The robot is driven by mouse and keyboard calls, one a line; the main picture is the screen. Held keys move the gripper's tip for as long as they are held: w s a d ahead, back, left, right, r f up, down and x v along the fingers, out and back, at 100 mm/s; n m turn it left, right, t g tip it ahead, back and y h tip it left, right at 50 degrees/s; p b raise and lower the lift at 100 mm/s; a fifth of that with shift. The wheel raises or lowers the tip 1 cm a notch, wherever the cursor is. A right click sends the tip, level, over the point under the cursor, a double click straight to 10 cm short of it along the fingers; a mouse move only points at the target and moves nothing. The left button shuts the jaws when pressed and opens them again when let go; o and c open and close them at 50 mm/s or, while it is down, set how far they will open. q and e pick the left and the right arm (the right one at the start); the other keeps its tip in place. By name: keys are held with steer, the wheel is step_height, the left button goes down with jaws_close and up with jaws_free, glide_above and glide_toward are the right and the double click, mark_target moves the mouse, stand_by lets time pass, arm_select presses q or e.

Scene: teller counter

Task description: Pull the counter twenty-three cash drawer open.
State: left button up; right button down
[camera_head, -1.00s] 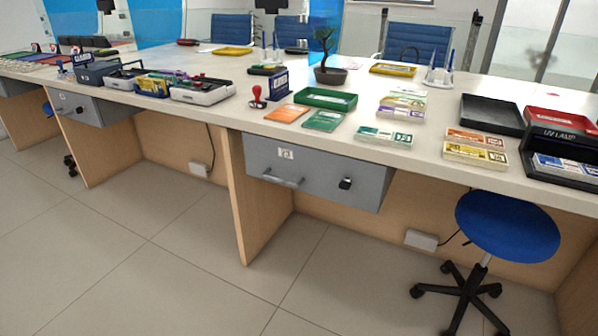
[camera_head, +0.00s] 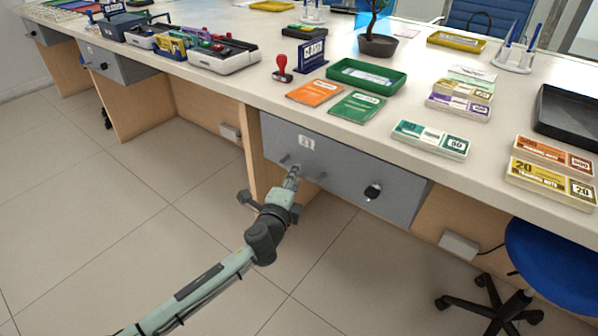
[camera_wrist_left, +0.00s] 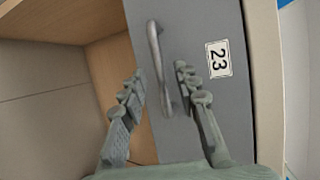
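The counter twenty-three cash drawer (camera_head: 345,165) is a grey box under the white counter top and looks shut. Its small label (camera_head: 306,143) reads 23 in the left wrist view (camera_wrist_left: 218,59). A slim metal bar handle (camera_wrist_left: 155,50) is on its front; in the head view my gripper hides the middle of it. A black lock or knob (camera_head: 373,191) is further right. My left gripper (camera_head: 293,172) is in front of the handle. In the left wrist view its open fingers (camera_wrist_left: 160,80) are on either side of the handle, with gaps visible. My right gripper is out of view.
A wooden support panel (camera_head: 255,150) stands left of the drawer. A blue stool (camera_head: 555,265) is at the lower right. Note bundles (camera_head: 430,139), a green tray (camera_head: 367,77) and a red stamp (camera_head: 282,68) lie on the counter above.

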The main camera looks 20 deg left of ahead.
arm_select(q)
steer(key=shift+w+f, duration=0.15)
steer(key=shift+w, duration=0.65)
steer(key=shift+w+f, duration=0.1)
steer(key=shift+w, duration=0.65)
jaws_close()
